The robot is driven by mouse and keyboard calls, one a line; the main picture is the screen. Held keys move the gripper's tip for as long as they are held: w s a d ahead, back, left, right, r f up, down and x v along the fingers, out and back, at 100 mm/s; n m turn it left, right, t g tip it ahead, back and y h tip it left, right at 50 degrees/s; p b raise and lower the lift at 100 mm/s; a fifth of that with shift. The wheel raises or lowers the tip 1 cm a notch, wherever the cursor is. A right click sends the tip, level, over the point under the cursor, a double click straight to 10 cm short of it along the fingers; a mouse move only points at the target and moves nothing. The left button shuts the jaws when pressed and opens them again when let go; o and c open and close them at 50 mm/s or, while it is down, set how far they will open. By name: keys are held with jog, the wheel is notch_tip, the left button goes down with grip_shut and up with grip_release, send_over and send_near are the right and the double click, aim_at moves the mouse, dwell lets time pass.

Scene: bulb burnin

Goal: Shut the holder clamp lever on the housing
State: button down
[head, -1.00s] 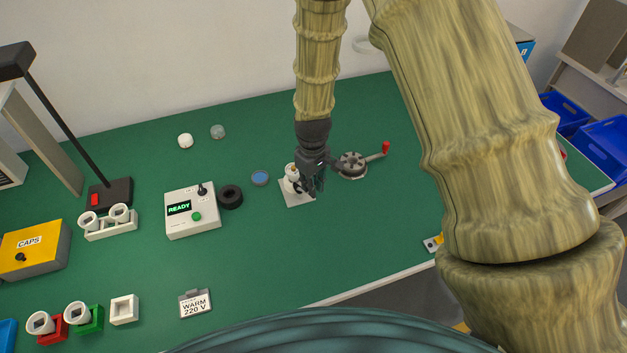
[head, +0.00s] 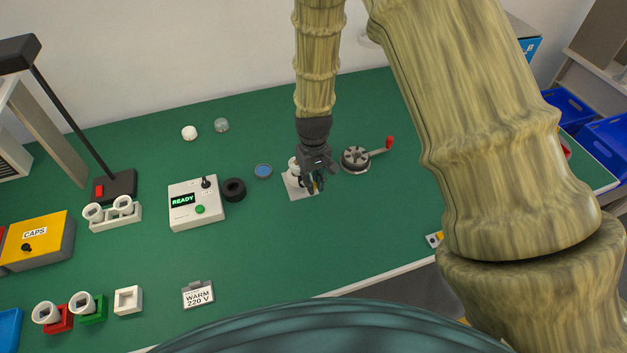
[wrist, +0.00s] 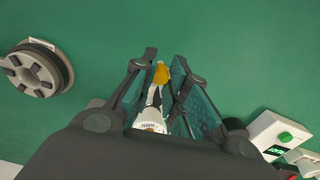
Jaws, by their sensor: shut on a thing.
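The holder is a white housing on a pale square base plate (head: 296,193), on the green bench in the head view. My gripper (head: 317,188) is over its right side and hides much of it. In the wrist view my gripper (wrist: 165,64) points down with its fingers close together, shut on the clamp lever. The lever's yellow tip (wrist: 161,74) shows between the fingers. The white housing (wrist: 149,120) with a small printed label shows below it, between the fingers. The lever's exact angle is hard to tell.
A round dark-rimmed wheel (head: 356,159) with a red-handled crank stands just right of my gripper. A black ring (head: 234,190), a blue disc (head: 263,171) and a white box reading READY (head: 195,205) stand to the left.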

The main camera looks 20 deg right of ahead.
jog(key=c, duration=1.4)
grip_release()
jog(key=shift+f, duration=0.1)
jog(key=shift+o, duration=0.2)
notch_tip(320, 180, up, 12)
